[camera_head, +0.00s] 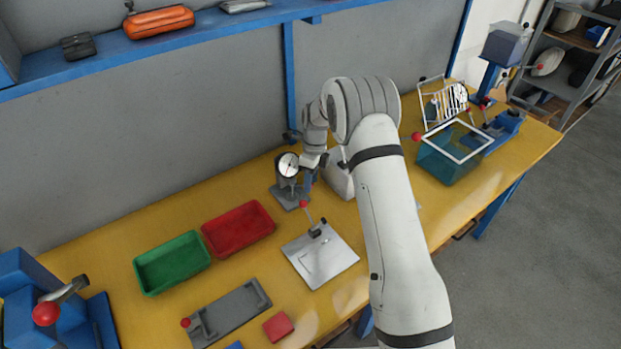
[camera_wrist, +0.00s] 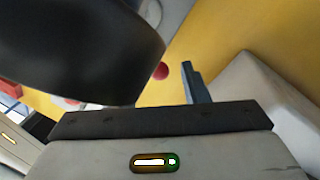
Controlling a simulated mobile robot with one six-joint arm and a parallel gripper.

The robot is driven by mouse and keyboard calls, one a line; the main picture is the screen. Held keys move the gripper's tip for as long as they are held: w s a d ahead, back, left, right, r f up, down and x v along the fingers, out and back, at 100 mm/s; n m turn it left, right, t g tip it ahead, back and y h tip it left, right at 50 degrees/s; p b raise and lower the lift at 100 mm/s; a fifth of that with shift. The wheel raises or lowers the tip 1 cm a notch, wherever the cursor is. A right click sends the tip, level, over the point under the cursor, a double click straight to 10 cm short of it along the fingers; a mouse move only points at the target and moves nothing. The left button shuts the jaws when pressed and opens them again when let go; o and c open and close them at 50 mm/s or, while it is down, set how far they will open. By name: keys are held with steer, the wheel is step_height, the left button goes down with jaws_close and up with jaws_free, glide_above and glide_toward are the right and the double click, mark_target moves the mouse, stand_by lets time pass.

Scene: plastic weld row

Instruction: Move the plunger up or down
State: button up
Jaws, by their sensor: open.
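A dial gauge (camera_head: 288,165) with a white face stands upright on a small grey base (camera_head: 289,196) near the back of the yellow table. Its plunger is too small to make out below the dial. My gripper (camera_head: 309,180) is just right of the gauge, pointing down, open, with nothing seen between its fingers. In the wrist view, one bluish finger (camera_wrist: 197,88) shows beyond the dark gripper body. A large dark rounded shape (camera_wrist: 85,45), probably the gauge, fills the upper left very close and hides what lies behind it.
A white-grey block (camera_head: 340,174) stands close on the right. In front is a metal plate with a red-knobbed lever (camera_head: 320,256). Red (camera_head: 238,228) and green (camera_head: 172,262) trays lie to the left. A teal bin (camera_head: 450,160) stands farther right. The wall is behind.

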steer(key=shift+s, duration=0.1)
jaws_close()
stand_by(0.3)
